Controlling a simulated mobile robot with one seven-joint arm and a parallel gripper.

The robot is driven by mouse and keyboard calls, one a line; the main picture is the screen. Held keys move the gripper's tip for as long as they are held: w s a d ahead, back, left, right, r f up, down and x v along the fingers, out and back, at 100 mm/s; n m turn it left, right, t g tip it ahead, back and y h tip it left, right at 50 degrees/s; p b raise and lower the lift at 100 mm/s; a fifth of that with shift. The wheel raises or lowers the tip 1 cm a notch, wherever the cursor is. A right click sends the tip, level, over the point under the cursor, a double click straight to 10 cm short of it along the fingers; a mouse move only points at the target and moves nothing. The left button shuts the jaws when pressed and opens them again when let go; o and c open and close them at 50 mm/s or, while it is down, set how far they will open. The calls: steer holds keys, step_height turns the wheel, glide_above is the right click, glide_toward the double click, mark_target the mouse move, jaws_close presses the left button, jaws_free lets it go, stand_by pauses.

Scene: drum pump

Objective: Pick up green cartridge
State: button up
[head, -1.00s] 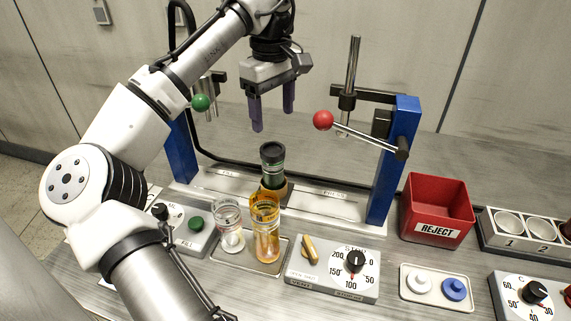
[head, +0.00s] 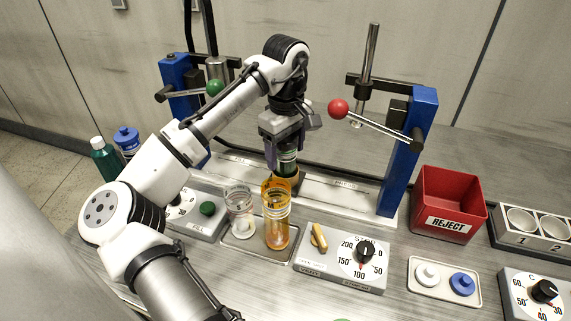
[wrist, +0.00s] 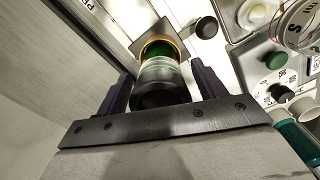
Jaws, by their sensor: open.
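The green cartridge (head: 288,158) stands upright in an amber ring-shaped holder on the pale rail, behind the amber jar. In the wrist view the cartridge (wrist: 158,82) shows its black cap towards me, with green at its far end inside the amber ring (wrist: 163,47). My gripper (wrist: 161,88) is open, with one dark finger on each side of the cartridge's cap. A gap shows beside the fingers, and I cannot tell whether either touches. In the head view my gripper (head: 283,160) is above the rail and partly hides the cartridge.
The amber jar (head: 277,228) and a clear jar (head: 240,222) stand on a tray in front. A lever with a red ball (head: 338,109) and a blue post (head: 411,150) rise to the right. A red reject bin (head: 448,200) is farther right.

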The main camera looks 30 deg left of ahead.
steer(key=shift+f, duration=0.5)
steer(key=c, duration=1.2)
steer(key=shift+r, duration=0.15)
step_height(320, 180, up, 10)
steer(key=shift+f, duration=0.1)
